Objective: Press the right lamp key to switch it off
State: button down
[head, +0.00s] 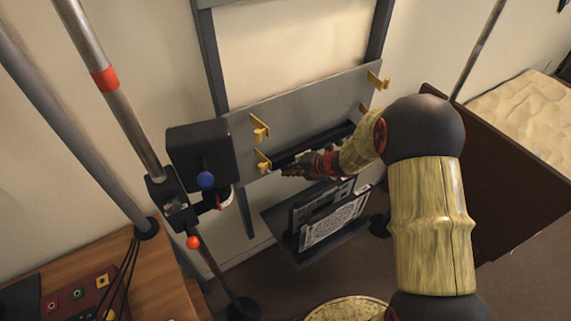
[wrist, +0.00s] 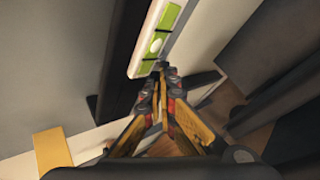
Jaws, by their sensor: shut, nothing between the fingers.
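My gripper (head: 288,170) is shut and empty in front of the grey panel (head: 310,105), near its lower edge. In the wrist view the closed fingertips (wrist: 159,72) lie by the lower end of a white strip (wrist: 168,18) with green patches and a pale round spot. I cannot tell whether they touch it. No part is clearly recognisable as the right lamp key. I cannot tell whether the strip carries it or whether a lamp is lit.
Yellow hooks (head: 259,128) stick out of the panel. A dark stand (head: 318,220) with a printed card is below. A red box (head: 80,297) with coloured round parts sits on the table at lower left.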

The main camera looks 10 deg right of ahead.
jog(key=shift+w+a+r, duration=0.15)
jog(key=shift+w+r, duration=0.1)
jog(key=shift+w, duration=0.35)
dwell(0.7)
jog(key=shift+p, duration=0.3)
jog(key=shift+s+d+f, duration=0.1)
jog(key=shift+s+d, duration=0.05)
jog(key=shift+s, duration=0.35)
jog(key=shift+s+d+f, duration=0.1)
jog(key=shift+s+d, duration=0.05)
jog(key=shift+s, duration=0.3)
jog(key=s+d+p, duration=0.1)
jog(key=s+p, duration=0.1)
jog(key=s, duration=0.3)
jog(key=shift+s+d, duration=0.4)
